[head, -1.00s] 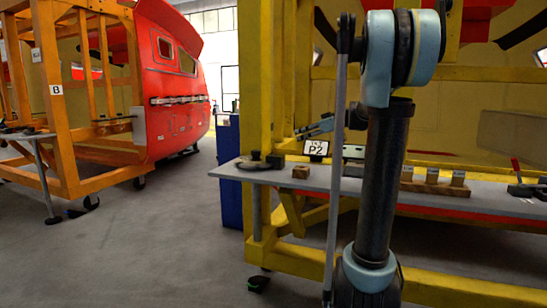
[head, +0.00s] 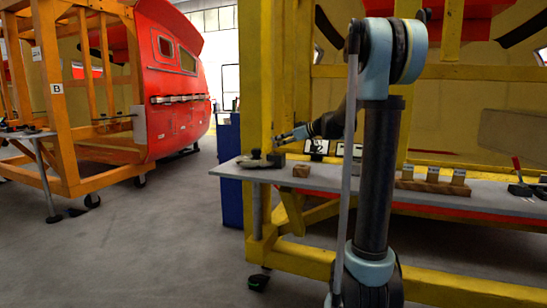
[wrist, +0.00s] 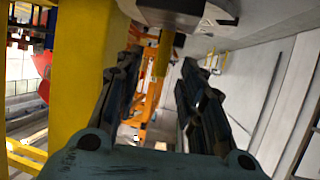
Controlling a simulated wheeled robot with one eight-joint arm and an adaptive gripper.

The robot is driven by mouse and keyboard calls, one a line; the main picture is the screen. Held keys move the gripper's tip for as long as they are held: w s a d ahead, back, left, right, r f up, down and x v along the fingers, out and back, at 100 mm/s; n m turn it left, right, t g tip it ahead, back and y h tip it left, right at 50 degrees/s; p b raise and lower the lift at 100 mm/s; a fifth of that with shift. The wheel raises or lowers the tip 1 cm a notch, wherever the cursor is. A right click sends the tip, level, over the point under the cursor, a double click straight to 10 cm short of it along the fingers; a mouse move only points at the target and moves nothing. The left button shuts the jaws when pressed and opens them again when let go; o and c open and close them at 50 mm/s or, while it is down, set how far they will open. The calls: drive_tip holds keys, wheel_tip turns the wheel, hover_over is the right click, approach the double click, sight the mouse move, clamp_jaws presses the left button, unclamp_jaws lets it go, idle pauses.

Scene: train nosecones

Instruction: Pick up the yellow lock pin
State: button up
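In the wrist view, a short yellow cylinder (wrist: 162,56), which looks like the lock pin, sticks out below a grey metal part (wrist: 190,12). My gripper (wrist: 163,70) is open, with one dark finger on each side, and the yellow cylinder shows in the gap between them. I cannot tell how far it is from the fingertips, and no contact is clear. In the head view, my gripper (head: 281,137) is over the left end of the grey table, just above a dark clamp-like fixture (head: 262,160). The pin cannot be made out there.
The grey table (head: 345,184) holds a small wooden block (head: 301,170), a sign (head: 316,147) and a wooden rack (head: 432,186) with several blocks. A yellow frame post (wrist: 78,75) stands close on the left in the wrist view. The floor (head: 150,240) at left is clear.

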sight(273, 153)
drive_tip(key=x, duration=0.4)
drive_tip(key=shift+w+a+f, duration=0.1)
drive_tip(key=shift+a, duration=0.15)
clamp_jaws()
